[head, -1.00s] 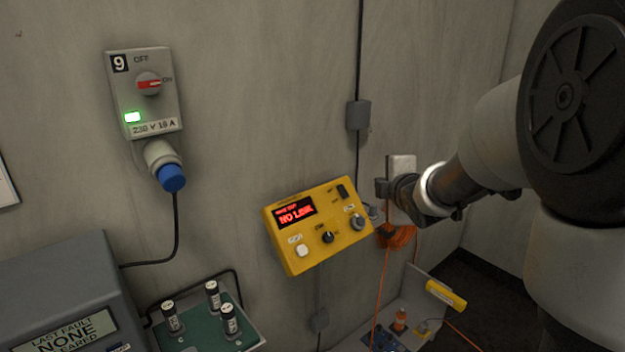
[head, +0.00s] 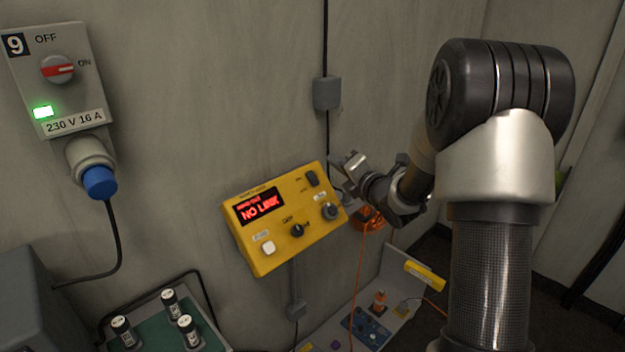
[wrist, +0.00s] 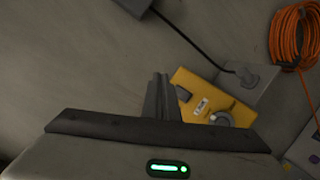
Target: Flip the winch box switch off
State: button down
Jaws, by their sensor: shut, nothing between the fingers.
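The yellow winch box (head: 268,248) hangs on the wall in the middle of the head view. Its red display (head: 261,207) reads NO LINK. A black rocker switch (head: 312,179) sits at its upper right; I cannot tell which way it is set. A white button, a black knob and a grey round fitting are also on its face. My gripper (head: 350,161) is shut and empty, just right of the box's upper right corner, apparently apart from it. In the wrist view my closed fingers (wrist: 158,96) show beside the box (wrist: 190,82), partly hiding it.
A grey isolator (head: 58,100) with a red handle at ON and a lit green lamp is at upper left. A dark cable with a grey block (head: 326,94) runs down the wall above the box. An orange cable coil (wrist: 292,40) hangs to the right.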

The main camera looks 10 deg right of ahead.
aim_at(310, 175)
jog(key=w+a+f+b, duration=0.1)
jog(key=f, duration=0.1)
jog(key=w+f+b, duration=0.1)
jog(key=f, duration=0.1)
jog(key=w+a+f+b, duration=0.1)
jog(key=w+f, duration=0.1)
jog(key=shift+a, duration=0.35)
jog(key=shift+w+a+f+b, duration=0.3)
jog(key=shift+b, duration=0.25)
jog(key=shift+w+a+f+b, duration=0.2)
jog(key=shift+f+b, duration=0.1)
jog(key=shift+b, duration=0.65)
dwell(1.3)
jog(key=shift+a+f+b, duration=0.4)
jog(key=shift+f+b, duration=0.15)
jog(key=shift+b, duration=0.7)
dwell(1.1)
jog(key=shift+s+r, duration=0.1)
jog(key=shift+r, duration=0.1)
jog(key=shift+s+d+r, duration=0.15)
jog(key=shift+d+r, duration=0.05)
jog(key=shift+r, duration=0.2)
jog(key=shift+s+d+r, duration=0.35)
jog(key=shift+r, duration=0.25)
jog(key=shift+s+d+r, duration=0.35)
jog(key=shift+d+r, duration=0.05)
jog(key=shift+r, duration=0.2)
jog(key=shift+s+d+r, duration=0.35)
jog(key=shift+r, duration=0.25)
